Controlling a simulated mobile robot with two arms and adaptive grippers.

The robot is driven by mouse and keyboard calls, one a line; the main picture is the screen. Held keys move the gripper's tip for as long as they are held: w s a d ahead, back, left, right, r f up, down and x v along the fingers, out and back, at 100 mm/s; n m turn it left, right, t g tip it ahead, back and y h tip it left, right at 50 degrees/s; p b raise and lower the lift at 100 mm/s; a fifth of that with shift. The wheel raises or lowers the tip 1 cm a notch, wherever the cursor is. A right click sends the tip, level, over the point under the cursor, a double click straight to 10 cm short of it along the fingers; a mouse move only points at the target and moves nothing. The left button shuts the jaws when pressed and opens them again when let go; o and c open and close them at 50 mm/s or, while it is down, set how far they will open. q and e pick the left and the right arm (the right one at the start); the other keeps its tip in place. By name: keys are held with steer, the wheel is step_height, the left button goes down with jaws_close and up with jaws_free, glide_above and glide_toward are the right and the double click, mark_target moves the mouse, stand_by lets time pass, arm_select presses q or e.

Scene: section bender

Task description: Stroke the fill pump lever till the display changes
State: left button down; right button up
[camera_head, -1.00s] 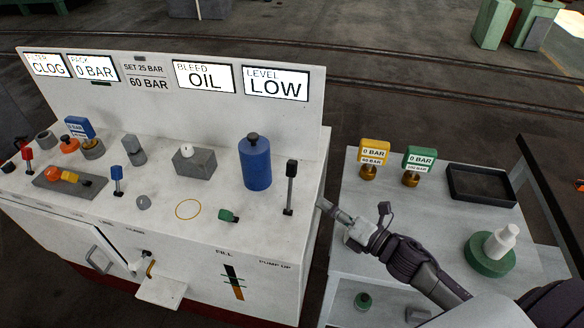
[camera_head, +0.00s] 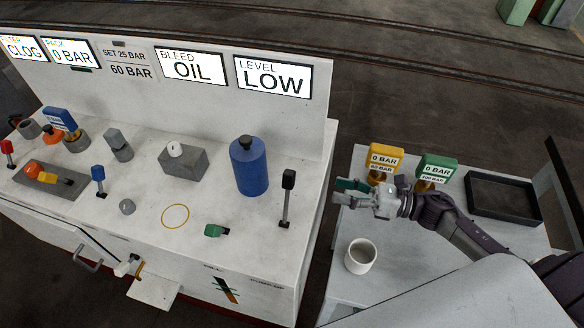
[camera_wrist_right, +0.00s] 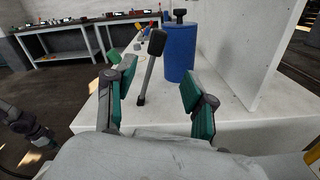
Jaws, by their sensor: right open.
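The lever with a black grip on a grey rod (camera_head: 287,195) stands upright at the right end of the white console top; I take it for the fill pump lever. In the right wrist view the lever (camera_wrist_right: 150,66) shows ahead, between the two spread fingers in the picture. My right gripper (camera_head: 340,192) is open and empty, just right of the lever and apart from it. The level display (camera_head: 273,78) reads LOW. A dark jointed part, apparently my left arm and gripper (camera_wrist_right: 28,132), shows at the left edge of the wrist view; its jaws are unclear.
A blue cylinder (camera_head: 249,167) stands left of the lever, and a small green handle (camera_head: 214,230) lies in front. The side table holds a white mug (camera_head: 361,256), yellow (camera_head: 385,158) and green (camera_head: 437,168) gauge tags and a black tray (camera_head: 503,198). A gap separates console and table.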

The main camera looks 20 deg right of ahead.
mark_target(294, 181)
steer(key=x, duration=0.2)
steer(key=p+x, duration=0.1)
steer(key=x, duration=0.1)
steer(key=r+p+x, duration=0.1)
steer(key=x, duration=0.1)
steer(key=shift+a, duration=0.5)
steer(key=x, duration=0.1)
steer(key=p+x, duration=0.1)
steer(key=x, duration=0.1)
steer(key=p+x, duration=0.1)
steer(key=x, duration=0.1)
steer(key=shift+w+a+f, duration=0.1)
steer(key=shift+f, duration=0.15)
steer(key=shift+w+a+f, duration=0.1)
steer(key=shift+w+a, duration=0.15)
steer(key=shift+a, duration=0.15)
arm_select(q)
steer(key=r, duration=0.1)
steer(key=s+r, duration=0.1)
steer(key=r, duration=0.2)
steer(key=shift+s+a, duration=0.25)
steer(key=shift+a, duration=0.05)
steer(key=shift+s, duration=0.1)
arm_select(e)
steer(key=shift+c, duration=1)
arm_select(q)
steer(key=shift+s, duration=0.3)
arm_select(e)
jaws_close()
